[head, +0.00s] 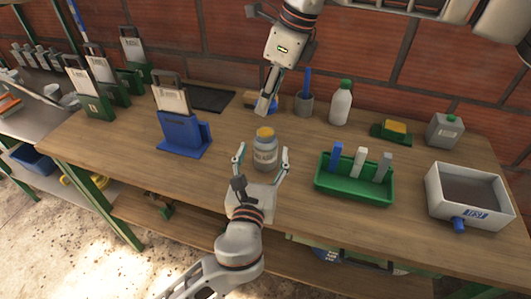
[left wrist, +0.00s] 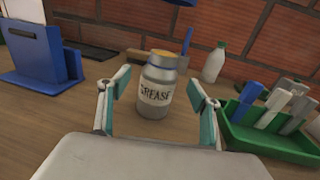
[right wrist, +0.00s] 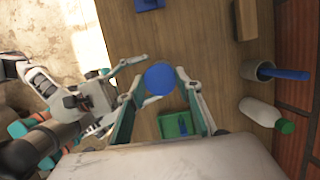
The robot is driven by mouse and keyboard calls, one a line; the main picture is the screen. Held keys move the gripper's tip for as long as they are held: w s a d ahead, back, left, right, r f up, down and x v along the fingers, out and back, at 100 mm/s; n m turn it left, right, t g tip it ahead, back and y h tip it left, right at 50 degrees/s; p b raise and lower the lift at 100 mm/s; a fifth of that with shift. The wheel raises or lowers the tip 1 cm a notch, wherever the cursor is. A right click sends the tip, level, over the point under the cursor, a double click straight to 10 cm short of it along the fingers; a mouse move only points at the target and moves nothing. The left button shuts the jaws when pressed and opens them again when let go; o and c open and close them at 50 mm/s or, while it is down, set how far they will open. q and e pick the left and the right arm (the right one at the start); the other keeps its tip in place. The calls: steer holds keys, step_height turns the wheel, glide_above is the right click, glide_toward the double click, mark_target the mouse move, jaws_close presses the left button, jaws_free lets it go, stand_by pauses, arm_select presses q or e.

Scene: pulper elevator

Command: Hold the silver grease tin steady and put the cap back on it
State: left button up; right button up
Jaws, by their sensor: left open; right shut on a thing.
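The silver grease tin (head: 265,152) stands upright on the bench, with yellow-orange showing in its open top. In the left wrist view the tin (left wrist: 156,92), labelled GREASE, is between the fingers of my left gripper (left wrist: 158,82). That gripper (head: 262,153) is open, with gaps beside the tin. My right gripper (head: 265,107) points down above and slightly behind the tin. In the right wrist view it is shut on a round blue cap (right wrist: 159,78), which hides what lies beneath. A blue edge (left wrist: 172,2) shows above the tin in the left wrist view.
A green tray (head: 352,192) with upright sticks is right of the tin; a blue holder (head: 182,137) is left. Behind stand a pen cup (head: 304,106) and a white bottle (head: 340,104). A grey-filled box (head: 468,193) is far right. Bare wood lies between tin and holder.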

arm_select(q)
steer(key=shift+w+d, duration=0.2)
steer(key=shift+w, duration=0.95)
steer(key=shift+w+d, duration=0.15)
steer(key=shift+w, duration=0.95)
steer(key=c, duration=1.7)
arm_select(e)
glide_above(265, 132)
steer(key=shift+d+f, duration=0.15)
steer(key=shift+f, duration=1.1)
steer(key=shift+d+f, duration=0.15)
steer(key=shift+f, duration=1.1)
steer(key=shift+f, duration=0.1)
steer(key=shift+f, duration=0.8)
arm_select(q)
jaws_close()
arm_select(e)
steer(key=shift+f, duration=0.55)
